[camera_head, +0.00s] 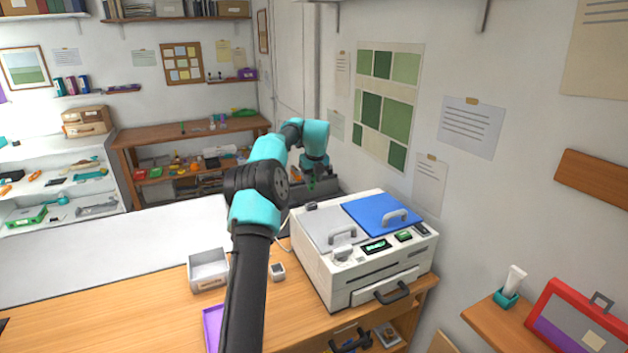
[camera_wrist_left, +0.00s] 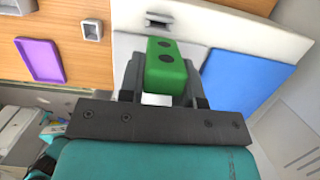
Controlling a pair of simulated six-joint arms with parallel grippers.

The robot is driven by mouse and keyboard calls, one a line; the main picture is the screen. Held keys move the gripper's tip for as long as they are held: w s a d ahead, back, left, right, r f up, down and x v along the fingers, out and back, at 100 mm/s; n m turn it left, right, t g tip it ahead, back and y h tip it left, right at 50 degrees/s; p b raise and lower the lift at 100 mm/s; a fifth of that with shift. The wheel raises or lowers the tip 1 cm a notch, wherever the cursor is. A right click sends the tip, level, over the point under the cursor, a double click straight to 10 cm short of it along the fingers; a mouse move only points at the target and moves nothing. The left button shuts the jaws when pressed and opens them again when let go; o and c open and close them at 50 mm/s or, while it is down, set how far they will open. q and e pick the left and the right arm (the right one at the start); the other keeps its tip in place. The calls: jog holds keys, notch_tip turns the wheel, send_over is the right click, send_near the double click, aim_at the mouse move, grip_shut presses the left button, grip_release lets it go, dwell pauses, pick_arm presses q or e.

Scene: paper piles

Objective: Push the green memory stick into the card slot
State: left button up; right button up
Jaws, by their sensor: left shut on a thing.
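My left gripper (camera_head: 313,178) is above and behind the back left corner of the white machine (camera_head: 330,274). It is shut on the green memory stick (camera_wrist_left: 166,66), a green block with dark round spots, seen between the fingers in the left wrist view (camera_wrist_left: 165,88). In the head view the stick (camera_head: 312,185) is small and partly hidden. A small dark-fronted fitting (camera_wrist_left: 158,20) on the white machine shows just past the stick in the wrist view; I cannot tell whether it is the card slot. The stick looks apart from it. My right gripper is out of view.
The machine top has a grey lid (camera_head: 322,222), a blue lid (camera_head: 375,213) and a small display (camera_head: 377,247). A white tray (camera_head: 207,282), a small grey box (camera_head: 277,270) and a purple tray (camera_head: 212,318) are on the wooden table. A wall stands close on the right.

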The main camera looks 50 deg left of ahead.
pick_arm(q)
jog(key=shift+f, duration=3.9)
jog(key=o, duration=1.1)
jog(key=shift+c, duration=0.2)
jog(key=shift+o, duration=0.4)
jog(key=o, duration=0.5)
jog(key=shift+r, duration=0.15)
jog(key=shift+s+d+r, duration=0.1)
jog(key=shift+d+r, duration=0.25)
jog(key=shift+r, duration=1.25)
jog(key=shift+s+d+r, duration=0.15)
jog(key=shift+d+r, duration=0.15)
jog(key=shift+r, duration=1.25)
jog(key=shift+s+d+r, duration=0.1)
jog(key=shift+d+r, duration=0.25)
jog(key=shift+r, duration=1.25)
jog(key=shift+r, duration=0.1)
